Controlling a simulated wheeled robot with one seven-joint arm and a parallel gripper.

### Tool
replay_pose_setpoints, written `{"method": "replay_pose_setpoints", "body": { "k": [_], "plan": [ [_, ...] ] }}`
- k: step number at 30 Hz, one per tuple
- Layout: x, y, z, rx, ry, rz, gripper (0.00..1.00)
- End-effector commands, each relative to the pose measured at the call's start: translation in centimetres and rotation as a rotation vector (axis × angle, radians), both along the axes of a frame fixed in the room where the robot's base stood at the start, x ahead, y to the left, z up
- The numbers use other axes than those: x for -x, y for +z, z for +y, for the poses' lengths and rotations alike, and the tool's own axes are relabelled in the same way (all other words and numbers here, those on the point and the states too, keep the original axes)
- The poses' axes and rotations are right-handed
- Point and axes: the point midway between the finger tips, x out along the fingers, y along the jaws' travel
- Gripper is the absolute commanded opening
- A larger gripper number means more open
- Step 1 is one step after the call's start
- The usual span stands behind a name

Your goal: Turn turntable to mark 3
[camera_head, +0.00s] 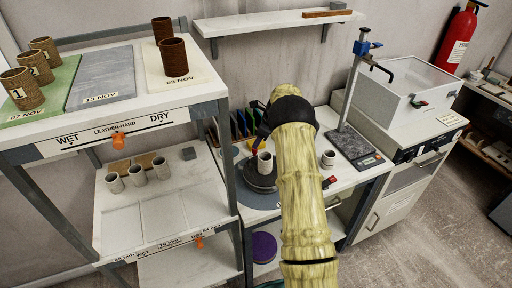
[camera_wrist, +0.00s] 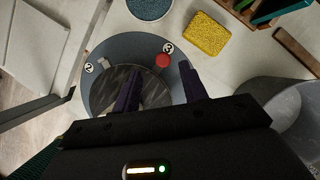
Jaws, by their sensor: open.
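The turntable has a dark wheel (camera_wrist: 122,82) inside a blue-grey ring with round white number marks. One mark (camera_wrist: 89,67) is at the ring's left and another (camera_wrist: 168,48) is at the top, beside the red knob (camera_wrist: 163,60). The numbers are too small to read surely. My gripper (camera_wrist: 160,69) is open, its two purple fingers over the wheel, with the red knob near the gap between their tips. I cannot tell whether they touch it. In the head view the turntable (camera_head: 258,182) is partly behind my arm, and my fingers are hard to make out.
A grey cup (camera_head: 265,163) shows at the turntable. Another cup (camera_head: 328,158) stands right of my arm. A shelf rack (camera_head: 226,150) stands close on the left.

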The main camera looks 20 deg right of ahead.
Motion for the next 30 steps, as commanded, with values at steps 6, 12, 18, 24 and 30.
{"method": "replay_pose_setpoints", "body": {
  "k": [6,12,18,24,30],
  "plan": [
    [1.1,4.2,-1.2,0.001,0.000,-0.002,0.43],
    [2.2,7.9,-2.1,0.002,0.003,-0.003,0.43],
    [2.9,10.3,-2.8,0.001,0.003,-0.001,0.43],
    [3.1,10.9,-2.9,0.000,0.004,0.001,0.43],
    [3.0,10.8,-2.9,0.000,0.004,0.001,0.43]
  ]
}}
